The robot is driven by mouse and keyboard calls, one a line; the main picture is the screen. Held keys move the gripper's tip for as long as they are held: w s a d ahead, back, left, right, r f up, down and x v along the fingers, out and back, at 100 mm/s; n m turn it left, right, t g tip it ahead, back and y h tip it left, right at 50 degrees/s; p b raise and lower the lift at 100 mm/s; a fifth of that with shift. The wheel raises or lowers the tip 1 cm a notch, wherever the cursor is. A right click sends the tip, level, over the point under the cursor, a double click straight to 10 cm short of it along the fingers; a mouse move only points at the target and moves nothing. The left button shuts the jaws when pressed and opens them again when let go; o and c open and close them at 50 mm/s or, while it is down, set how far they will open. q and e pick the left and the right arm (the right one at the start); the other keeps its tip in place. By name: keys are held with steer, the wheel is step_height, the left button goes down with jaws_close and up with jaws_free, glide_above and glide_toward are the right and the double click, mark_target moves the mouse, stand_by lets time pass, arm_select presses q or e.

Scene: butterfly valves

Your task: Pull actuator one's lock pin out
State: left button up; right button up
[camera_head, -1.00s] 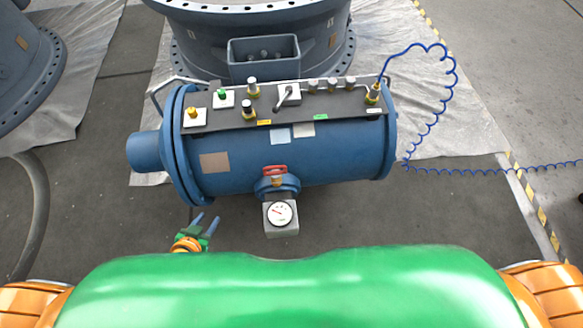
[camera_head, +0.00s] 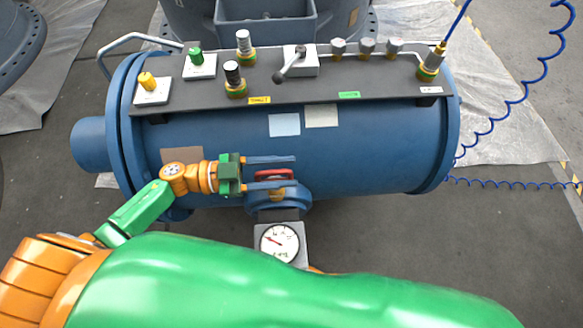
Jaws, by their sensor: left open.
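The blue cylindrical actuator (camera_head: 370,150) lies across the middle with a dark panel (camera_head: 310,88) along its top. I cannot tell for sure which part is the lock pin. A red handle (camera_head: 274,174) sits on the front fitting above a white-faced gauge (camera_head: 279,243). My left gripper (camera_head: 292,171) is open, pointing right in front of the cylinder. Its two fingers appear above and below the red handle; contact cannot be told. My right gripper is not in view.
The panel also carries a yellow button (camera_head: 149,84), a green button (camera_head: 196,60), a grey lever (camera_head: 292,66) and several grey fittings. Yellow and green labels mark the panel's front edge.

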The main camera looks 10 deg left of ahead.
arm_select(q)
steer(key=shift+x, duration=0.95)
jaws_close()
stand_by(0.6)
